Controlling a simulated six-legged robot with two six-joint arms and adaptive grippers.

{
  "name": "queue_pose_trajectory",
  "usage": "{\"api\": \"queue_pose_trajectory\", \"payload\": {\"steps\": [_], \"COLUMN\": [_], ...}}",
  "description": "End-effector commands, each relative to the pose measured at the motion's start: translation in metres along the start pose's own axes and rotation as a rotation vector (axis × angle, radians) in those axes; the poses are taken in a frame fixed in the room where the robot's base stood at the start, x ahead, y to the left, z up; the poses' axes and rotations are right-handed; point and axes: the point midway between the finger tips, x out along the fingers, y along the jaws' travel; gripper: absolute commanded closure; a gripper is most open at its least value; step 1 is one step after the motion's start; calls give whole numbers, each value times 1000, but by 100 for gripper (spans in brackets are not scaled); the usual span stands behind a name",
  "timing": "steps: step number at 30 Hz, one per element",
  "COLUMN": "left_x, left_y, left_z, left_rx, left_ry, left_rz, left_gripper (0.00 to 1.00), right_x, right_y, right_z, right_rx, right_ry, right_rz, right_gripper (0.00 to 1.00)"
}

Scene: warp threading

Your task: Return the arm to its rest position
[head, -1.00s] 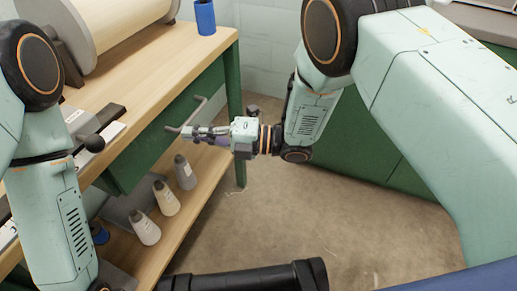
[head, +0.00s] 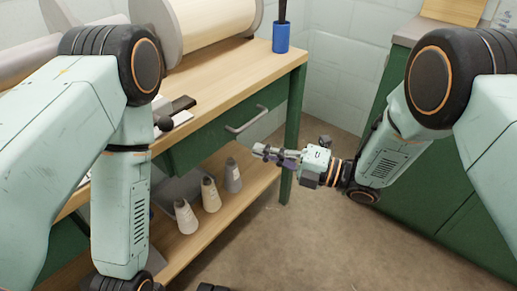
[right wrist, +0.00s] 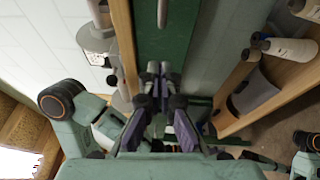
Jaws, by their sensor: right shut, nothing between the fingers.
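My right gripper (head: 272,153) is shut and empty in the head view. It points left, in the air in front of the green drawer (head: 215,132) of the workbench and a little below the drawer's grey handle (head: 247,119). In the right wrist view its fingers (right wrist: 160,72) lie close together, with the green drawer front (right wrist: 163,40) ahead of them. My left arm (head: 122,205) hangs down at the left of the head view.
A wooden bench top (head: 235,72) carries a large pale roll (head: 210,25) and a blue cup (head: 280,38). Cone-shaped spools (head: 210,195) stand on the lower shelf (head: 185,245). A green cabinet (head: 440,185) stands at the right. The floor between is clear.

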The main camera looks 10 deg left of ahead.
Motion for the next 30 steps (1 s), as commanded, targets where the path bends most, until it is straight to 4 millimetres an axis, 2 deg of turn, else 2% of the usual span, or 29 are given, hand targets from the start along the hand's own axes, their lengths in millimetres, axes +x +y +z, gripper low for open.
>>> {"api": "queue_pose_trajectory", "payload": {"steps": [1,6,12,17,24,27,30], "left_x": [-7,-16,-22,-23,-23,-23,-23], "left_y": [0,0,0,0,0,0,0], "left_z": [0,0,-1,0,0,0,0], "left_rx": [0,0,0,0,0,0,0], "left_ry": [1,1,1,1,1,1,1], "left_rz": [0,0,0,0,0,0,0], "left_gripper": [63,63,63,63,63,63,63], "right_x": [-12,-44,-71,-80,-82,-83,-89], "right_y": [4,3,2,2,1,-7,-30], "right_z": [2,4,4,3,1,6,17], "right_rx": [2,0,0,-1,25,129,360], "right_ry": [-7,-5,-4,-2,0,-26,-160], "right_rz": [1,1,2,1,-1,-34,-102], "right_gripper": [100,100,100,100,100,100,100]}}
